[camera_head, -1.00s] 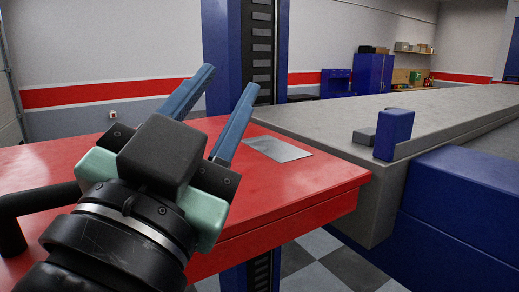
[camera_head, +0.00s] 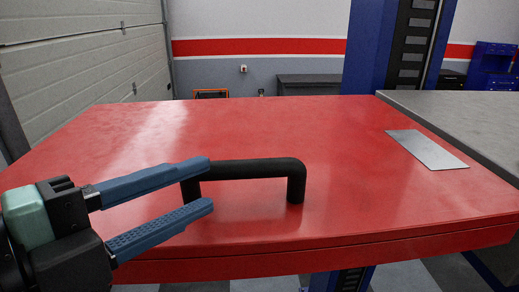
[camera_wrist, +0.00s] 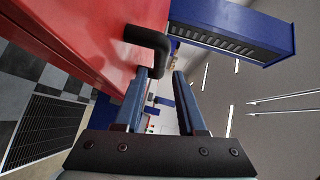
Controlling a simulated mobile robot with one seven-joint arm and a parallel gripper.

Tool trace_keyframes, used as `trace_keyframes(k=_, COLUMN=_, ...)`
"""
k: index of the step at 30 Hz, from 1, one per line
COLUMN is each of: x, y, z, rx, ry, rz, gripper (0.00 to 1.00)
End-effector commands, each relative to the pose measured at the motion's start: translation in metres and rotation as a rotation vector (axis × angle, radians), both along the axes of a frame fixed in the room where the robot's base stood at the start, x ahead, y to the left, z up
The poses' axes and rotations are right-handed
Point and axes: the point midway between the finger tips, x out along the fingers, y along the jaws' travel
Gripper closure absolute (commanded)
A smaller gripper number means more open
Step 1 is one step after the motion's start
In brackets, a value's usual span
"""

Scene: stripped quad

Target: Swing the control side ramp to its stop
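The red ramp (camera_head: 330,135) lies as a broad, flat panel, with its near edge facing me in the head view. A black bar handle (camera_head: 250,168) stands on it near that edge. My gripper (camera_head: 211,186) is open, its two blue fingers pointing right at the handle's left end. The upper finger covers part of that end, and the left post shows between the fingers in the picture. In the wrist view the handle (camera_wrist: 148,38) bends down close to the fingertips (camera_wrist: 166,72). Whether it touches a finger, I cannot tell.
A blue post (camera_head: 372,45) with a slotted strip rises behind the ramp. A grey platform (camera_head: 465,115) adjoins it on the right, near a flat metal plate (camera_head: 427,149) on the ramp. A garage door (camera_head: 85,65) is at left. Checkered floor (camera_head: 420,275) shows below.

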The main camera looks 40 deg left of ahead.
Motion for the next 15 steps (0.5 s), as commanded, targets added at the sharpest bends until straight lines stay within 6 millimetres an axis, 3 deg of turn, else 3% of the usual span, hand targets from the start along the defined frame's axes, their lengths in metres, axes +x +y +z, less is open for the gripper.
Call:
trace_keyframes(k=9, x=0.068, y=0.003, z=-0.006, rx=-0.007, ry=0.003, rz=-0.006, gripper=0.6)
trace_keyframes(k=15, x=0.094, y=0.006, z=-0.01, rx=-0.005, ry=0.0, rz=-0.001, gripper=0.6)
